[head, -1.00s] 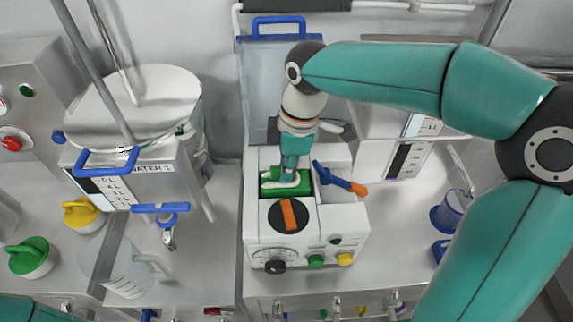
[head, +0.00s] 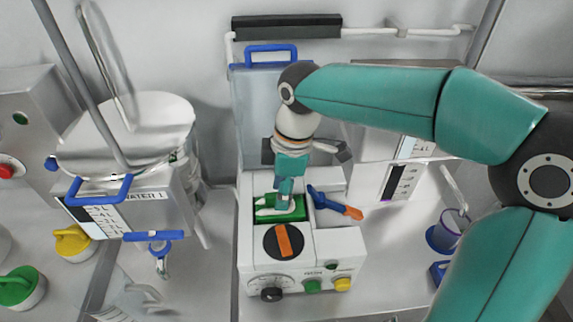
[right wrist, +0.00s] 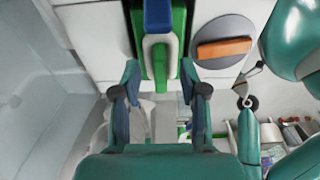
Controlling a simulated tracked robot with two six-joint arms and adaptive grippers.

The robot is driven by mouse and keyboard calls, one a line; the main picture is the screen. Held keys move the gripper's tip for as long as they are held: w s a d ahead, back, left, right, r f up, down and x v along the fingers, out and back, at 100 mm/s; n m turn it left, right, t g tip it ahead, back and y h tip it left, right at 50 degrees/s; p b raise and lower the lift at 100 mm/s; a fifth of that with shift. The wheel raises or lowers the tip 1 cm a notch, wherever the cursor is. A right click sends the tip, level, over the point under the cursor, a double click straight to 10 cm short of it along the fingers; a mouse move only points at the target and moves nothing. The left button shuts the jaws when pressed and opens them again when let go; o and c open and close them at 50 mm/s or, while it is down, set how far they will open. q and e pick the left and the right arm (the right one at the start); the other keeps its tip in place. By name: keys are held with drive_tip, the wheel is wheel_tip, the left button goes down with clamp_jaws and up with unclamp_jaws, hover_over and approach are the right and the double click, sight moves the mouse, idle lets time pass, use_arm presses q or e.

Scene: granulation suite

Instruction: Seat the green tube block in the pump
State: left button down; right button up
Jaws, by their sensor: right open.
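The white pump (head: 327,244) stands on the bench in the head view, with a black dial with an orange bar on its top. The green tube block (head: 292,214) lies in the open recess of the pump's top, behind the dial. A pale tube loop shows on it. My right gripper (head: 285,196) is over the block, pointing down. In the right wrist view, its fingers (right wrist: 160,88) are open, one on each side of the near end of the block (right wrist: 178,38). Whether they touch it, and whether the block is fully down, I cannot tell. My left gripper is out of view.
A blue lever with an orange tip (head: 335,204) stands open right of the recess. A steel vessel (head: 128,140) with blue handles is at left. A blue-handled clear panel (head: 262,110) rises behind the pump.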

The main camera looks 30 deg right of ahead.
sight(290, 205)
wheel_tip(290, 205, up, 11)
drive_tip(key=d, duration=0.1)
drive_tip(key=shift+s+d+f, duration=0.2)
drive_tip(key=shift+s, duration=0.15)
idle(0.3)
